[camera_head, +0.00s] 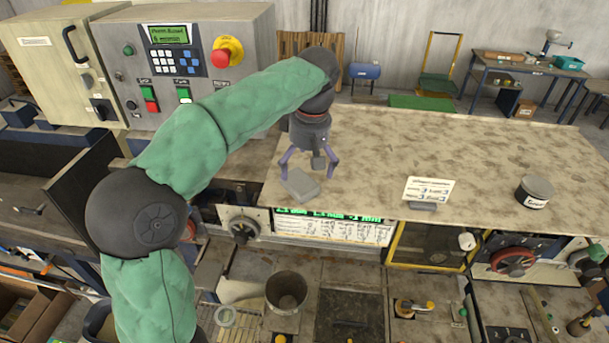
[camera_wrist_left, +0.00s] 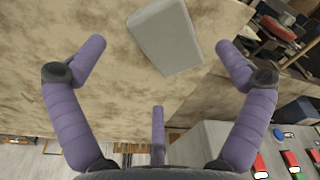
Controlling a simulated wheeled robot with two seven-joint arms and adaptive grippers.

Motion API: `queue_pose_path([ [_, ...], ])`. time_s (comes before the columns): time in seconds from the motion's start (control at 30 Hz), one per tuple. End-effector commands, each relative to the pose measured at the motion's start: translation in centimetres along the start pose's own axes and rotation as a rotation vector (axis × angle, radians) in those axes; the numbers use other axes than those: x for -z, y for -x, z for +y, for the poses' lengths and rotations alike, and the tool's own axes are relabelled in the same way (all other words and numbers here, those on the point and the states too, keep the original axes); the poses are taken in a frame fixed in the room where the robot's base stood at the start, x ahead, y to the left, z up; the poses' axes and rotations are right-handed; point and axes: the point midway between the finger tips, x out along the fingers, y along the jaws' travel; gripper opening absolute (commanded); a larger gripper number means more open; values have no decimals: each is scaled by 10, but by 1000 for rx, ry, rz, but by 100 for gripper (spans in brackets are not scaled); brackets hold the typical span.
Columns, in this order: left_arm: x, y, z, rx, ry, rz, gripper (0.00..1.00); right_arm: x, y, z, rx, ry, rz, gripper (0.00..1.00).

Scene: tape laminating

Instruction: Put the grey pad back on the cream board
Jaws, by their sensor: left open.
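The grey pad (camera_head: 300,187) is a small flat block near the front left edge of a mottled cream board (camera_head: 440,150), which looks like the bench top. In the left wrist view the pad (camera_wrist_left: 166,38) appears against the board's mottled surface (camera_wrist_left: 60,30), near its edge. My left gripper (camera_head: 307,173) points down just above and behind the pad, its purple fingers spread. In the wrist view the fingers stand on either side with gaps to the pad. I cannot tell whether the pad lies fully flat. My right gripper is not in view.
A control box (camera_head: 190,65) with buttons stands at the back left. The middle of the board is clear. A metal cup (camera_head: 286,290) stands below the front edge.

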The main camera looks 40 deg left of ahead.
Motion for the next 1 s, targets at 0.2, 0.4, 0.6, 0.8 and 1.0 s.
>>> queue_pose_path([
  [0.2, 0, 44, 1, -2, -2, 0, 100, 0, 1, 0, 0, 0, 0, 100],
  [0.4, 0, 68, 1, -1, -1, 0, 100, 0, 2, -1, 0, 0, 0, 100],
  [0.6, 0, 75, 0, 1, 0, -1, 100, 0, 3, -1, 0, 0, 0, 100],
  [0.8, 0, 75, 0, 1, 0, -1, 100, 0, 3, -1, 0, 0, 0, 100],
  [1.0, 0, 75, 0, 1, 0, 0, 100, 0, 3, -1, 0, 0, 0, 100],
])
